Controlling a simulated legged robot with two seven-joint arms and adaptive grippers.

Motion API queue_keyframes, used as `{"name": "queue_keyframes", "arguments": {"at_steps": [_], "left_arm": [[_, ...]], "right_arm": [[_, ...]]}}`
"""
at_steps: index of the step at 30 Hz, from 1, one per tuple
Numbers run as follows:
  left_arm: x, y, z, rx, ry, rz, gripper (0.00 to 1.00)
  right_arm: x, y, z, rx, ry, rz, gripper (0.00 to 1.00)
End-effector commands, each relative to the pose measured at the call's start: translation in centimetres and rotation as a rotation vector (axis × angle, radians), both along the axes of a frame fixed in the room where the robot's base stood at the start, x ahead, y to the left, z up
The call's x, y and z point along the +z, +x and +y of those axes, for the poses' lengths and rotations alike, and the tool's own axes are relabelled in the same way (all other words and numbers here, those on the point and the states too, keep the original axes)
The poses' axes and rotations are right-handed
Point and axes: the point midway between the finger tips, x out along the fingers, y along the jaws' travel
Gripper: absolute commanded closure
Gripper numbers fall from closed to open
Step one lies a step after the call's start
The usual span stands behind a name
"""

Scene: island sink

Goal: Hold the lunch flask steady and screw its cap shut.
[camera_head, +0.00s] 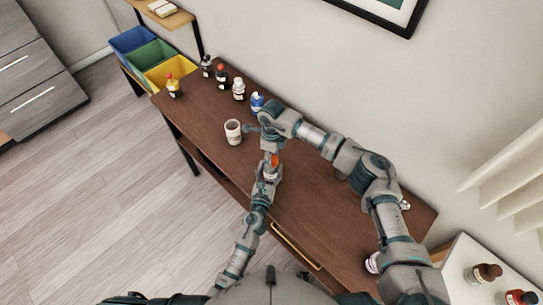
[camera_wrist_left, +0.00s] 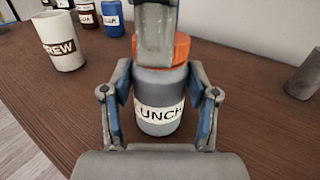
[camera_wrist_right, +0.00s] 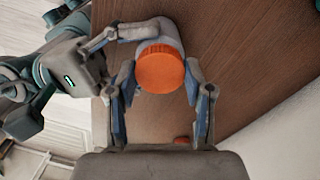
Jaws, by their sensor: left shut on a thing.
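The lunch flask (camera_wrist_left: 158,85) is a grey jar with a white label reading LUNCH, upright on the brown table. My left gripper (camera_wrist_left: 160,88) is shut around its body, one finger on each side. Its orange cap (camera_wrist_right: 160,68) sits on top and also shows in the head view (camera_head: 271,159); whether it is fully seated cannot be told. My right gripper (camera_wrist_right: 159,78) is at the cap, its fingers apart on either side with a slight gap visible. One right finger hides part of the cap and neck in the left wrist view.
A white mug (camera_head: 233,133) labelled CREW stands left of the flask. Several bottles, including a blue one (camera_head: 257,103) and a yellow one (camera_head: 173,86), stand towards the table's far end. A grey cylinder (camera_wrist_left: 304,75) is to the right. The table (camera_head: 318,225) around the flask is clear.

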Motion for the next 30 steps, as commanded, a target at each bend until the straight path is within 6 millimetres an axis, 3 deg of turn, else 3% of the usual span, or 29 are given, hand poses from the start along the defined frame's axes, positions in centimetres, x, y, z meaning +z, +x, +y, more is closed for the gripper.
{"name": "queue_keyframes", "arguments": {"at_steps": [6,7,10,22,30], "left_arm": [[-0.2,-0.1,0.0,0.001,0.002,0.003,1.00],[-0.2,-0.1,0.0,0.001,0.002,0.003,1.00],[-0.2,-0.1,0.0,0.001,0.002,0.003,1.00],[-0.2,-0.1,0.0,0.001,0.002,0.003,1.00],[-0.2,-0.1,0.0,0.001,0.002,0.003,1.00]], "right_arm": [[-0.1,0.1,-0.1,-0.003,-0.001,-0.003,0.91],[-0.1,0.1,-0.1,-0.003,-0.001,-0.003,0.44],[-0.1,0.1,-0.1,-0.003,-0.001,-0.003,0.20],[0.5,0.2,-0.1,-0.002,0.000,-0.003,0.20],[5.3,0.7,-0.2,-0.003,0.000,-0.005,0.20]]}}
